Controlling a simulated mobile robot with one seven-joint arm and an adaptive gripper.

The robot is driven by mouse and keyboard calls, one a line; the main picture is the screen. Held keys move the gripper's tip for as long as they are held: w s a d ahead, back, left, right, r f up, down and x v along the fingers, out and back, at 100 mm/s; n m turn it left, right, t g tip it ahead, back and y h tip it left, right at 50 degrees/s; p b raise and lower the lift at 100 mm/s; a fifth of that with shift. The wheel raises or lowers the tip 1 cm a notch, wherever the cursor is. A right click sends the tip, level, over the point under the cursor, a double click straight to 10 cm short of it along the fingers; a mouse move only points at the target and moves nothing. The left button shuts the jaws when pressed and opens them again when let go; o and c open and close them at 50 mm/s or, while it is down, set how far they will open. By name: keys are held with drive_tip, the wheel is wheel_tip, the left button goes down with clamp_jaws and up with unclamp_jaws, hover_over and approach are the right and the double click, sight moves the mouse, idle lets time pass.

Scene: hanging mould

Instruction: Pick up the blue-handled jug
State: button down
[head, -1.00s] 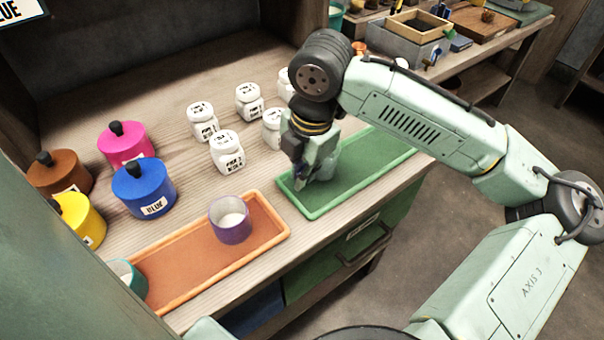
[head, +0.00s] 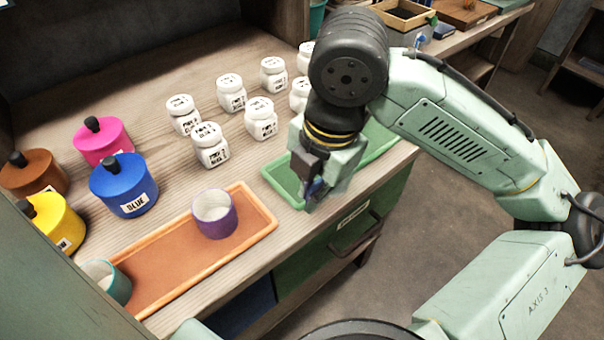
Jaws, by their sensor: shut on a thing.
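My gripper (head: 311,192) is at the front left part of the green tray (head: 283,185), pointing down. It is shut on the blue-handled jug, of which a small blue part of the handle (head: 316,187) shows between the fingers. The rest of the jug is mostly hidden behind my gripper and wrist. I cannot tell whether the jug touches the tray.
An orange tray (head: 165,272) holds a purple cup (head: 215,215) and a teal cup (head: 108,280). Several white labelled jars (head: 210,147) stand behind. Blue (head: 124,187), pink (head: 101,142), yellow (head: 52,224) and brown (head: 33,175) lidded pots stand at left.

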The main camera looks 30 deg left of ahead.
drive_tip(key=shift+s+d+r+b, duration=0.1)
drive_tip(key=shift+s+d, duration=0.45)
drive_tip(key=shift+d, duration=0.25)
drive_tip(key=shift+s+d+r+b, duration=0.15)
drive_tip(key=shift+s+d, duration=0.35)
drive_tip(key=shift+d, duration=0.35)
drive_tip(key=shift+s+d+r+b, duration=0.1)
drive_tip(key=shift+s+d, duration=0.45)
drive_tip(key=shift+d, duration=0.25)
drive_tip(key=shift+w, duration=0.1)
